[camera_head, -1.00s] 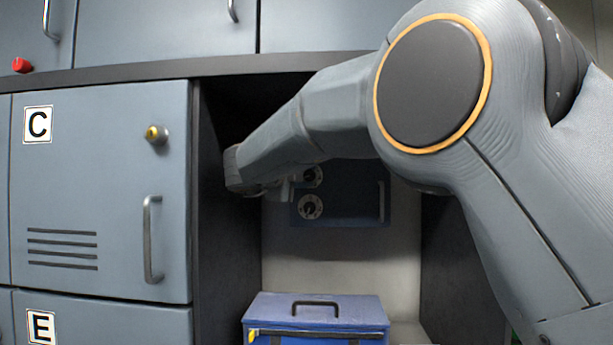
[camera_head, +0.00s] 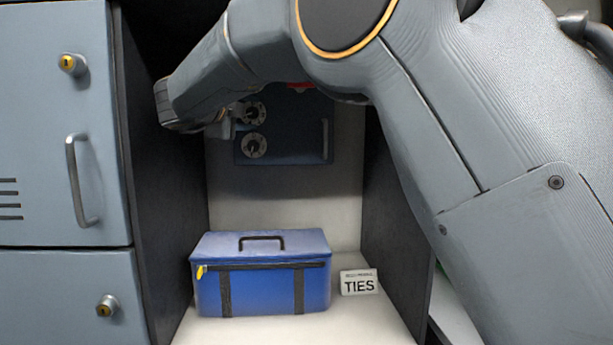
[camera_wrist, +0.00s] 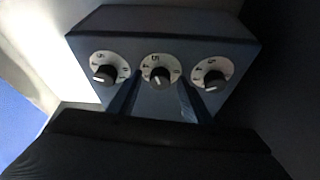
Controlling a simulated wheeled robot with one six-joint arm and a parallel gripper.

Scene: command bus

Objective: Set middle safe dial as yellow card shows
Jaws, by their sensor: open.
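The dark blue safe (camera_head: 290,150) is on the back wall of the open compartment; the wrist view shows its front (camera_wrist: 215,50) with three dials in a row. The middle dial (camera_wrist: 160,76) has a black knob on a pale numbered ring, and the knob's white mark points down. My gripper (camera_wrist: 161,80) is open, with one finger on each side of the middle dial; I cannot tell whether they touch it. In the head view my gripper (camera_head: 226,129) is beside the dials, and my arm hides part of the safe. I see no yellow card.
A blue case (camera_head: 262,290) with a black handle and yellow zip tag stands on the compartment floor. A small TIES sign (camera_head: 358,283) stands to its right. Dark side walls (camera_head: 160,190) bound the compartment. A grey locker door (camera_head: 55,130) is at the left.

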